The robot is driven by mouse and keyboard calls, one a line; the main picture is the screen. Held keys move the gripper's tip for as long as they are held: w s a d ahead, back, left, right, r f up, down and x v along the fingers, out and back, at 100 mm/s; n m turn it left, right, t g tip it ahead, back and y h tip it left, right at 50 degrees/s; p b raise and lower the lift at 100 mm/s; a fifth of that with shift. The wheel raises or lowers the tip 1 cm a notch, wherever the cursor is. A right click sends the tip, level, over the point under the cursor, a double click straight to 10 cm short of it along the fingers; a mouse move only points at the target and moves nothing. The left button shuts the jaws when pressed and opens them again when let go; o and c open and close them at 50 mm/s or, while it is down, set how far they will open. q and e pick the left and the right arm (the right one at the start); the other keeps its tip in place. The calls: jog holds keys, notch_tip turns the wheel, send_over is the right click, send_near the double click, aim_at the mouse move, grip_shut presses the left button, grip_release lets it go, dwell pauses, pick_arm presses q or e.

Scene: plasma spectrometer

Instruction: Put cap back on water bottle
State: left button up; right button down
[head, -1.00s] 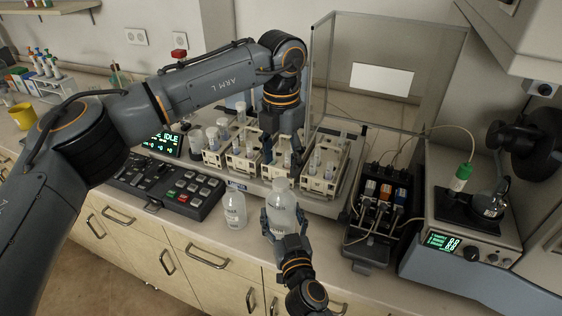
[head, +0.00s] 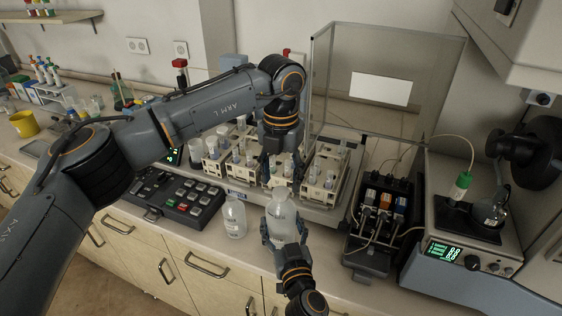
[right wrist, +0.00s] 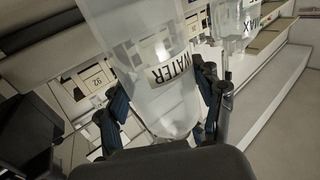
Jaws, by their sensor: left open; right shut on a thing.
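The water bottle (head: 281,218), clear with a white label, stands upright between the fingers of my right gripper (head: 284,240), which is shut on its body. In the right wrist view the bottle (right wrist: 150,55) fills the upper middle, its WATER label upside down, with my right gripper's dark fingers (right wrist: 165,110) on both sides. My left gripper (head: 281,179) points down, open, just above the bottle's top. A small whitish top piece (head: 281,193) shows at the bottle's mouth; I cannot tell whether it is the cap or the bare neck.
A second clear bottle (head: 234,217) stands close left of the water bottle, by the keypad panel (head: 172,197). Vial racks (head: 325,172) stand behind under a clear enclosure. A pump unit (head: 380,220) is at right. The counter's front edge is near.

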pick_arm(q)
jog(key=shift+f, duration=1.45)
grip_shut()
jog(key=shift+m, duration=0.9)
jog(key=shift+o, duration=0.6)
grip_release()
notch_tip(320, 180, up, 12)
